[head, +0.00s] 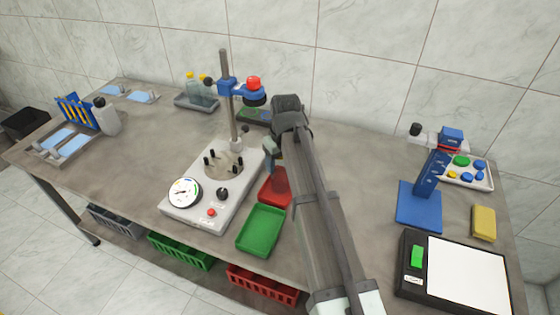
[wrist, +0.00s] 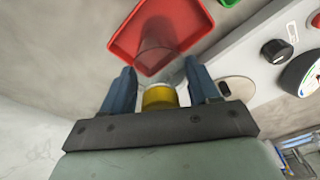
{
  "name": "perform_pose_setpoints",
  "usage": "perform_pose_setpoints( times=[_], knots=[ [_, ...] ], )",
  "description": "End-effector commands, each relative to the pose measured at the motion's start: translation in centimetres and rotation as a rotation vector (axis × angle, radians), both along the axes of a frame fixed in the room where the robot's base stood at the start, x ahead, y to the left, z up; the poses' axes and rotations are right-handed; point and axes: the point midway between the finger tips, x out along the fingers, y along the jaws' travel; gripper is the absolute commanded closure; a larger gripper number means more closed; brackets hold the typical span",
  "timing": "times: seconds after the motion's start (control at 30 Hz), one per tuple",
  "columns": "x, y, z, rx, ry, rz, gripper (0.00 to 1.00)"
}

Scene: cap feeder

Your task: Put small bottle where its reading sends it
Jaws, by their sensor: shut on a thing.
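The small bottle has a yellow cap (wrist: 159,97) and a clear body (wrist: 158,62) in the wrist view. My gripper (wrist: 160,70) is shut on it, one blue finger on each side. The bottle is over the red tray (wrist: 130,40), which also shows in the head view (head: 281,191); I cannot tell whether it touches the tray. In the head view my gripper (head: 270,165) is above that tray, and the bottle cannot be made out. The tester (head: 203,212) has a round dial (head: 184,193) whose reading is too small to read.
A green tray (head: 262,231) lies in front of the red one. A blue stand (head: 419,205), a black-framed white panel (head: 465,275) and a yellow block (head: 483,222) are at right. Two clear bottles (head: 198,88) stand at the back. Bare table (head: 370,160) lies right of my arm.

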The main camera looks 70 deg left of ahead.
Motion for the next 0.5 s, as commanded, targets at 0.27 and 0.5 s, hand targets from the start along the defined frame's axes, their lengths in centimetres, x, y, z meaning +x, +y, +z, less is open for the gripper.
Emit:
perform_pose_setpoints(
  times=[0.27, 0.5],
  knots=[
    [0.01, 0.03, -0.06, 0.001, 0.000, 0.000, 1.00],
    [0.01, 0.02, -0.29, 0.001, 0.000, 0.000, 0.28]
  ],
)
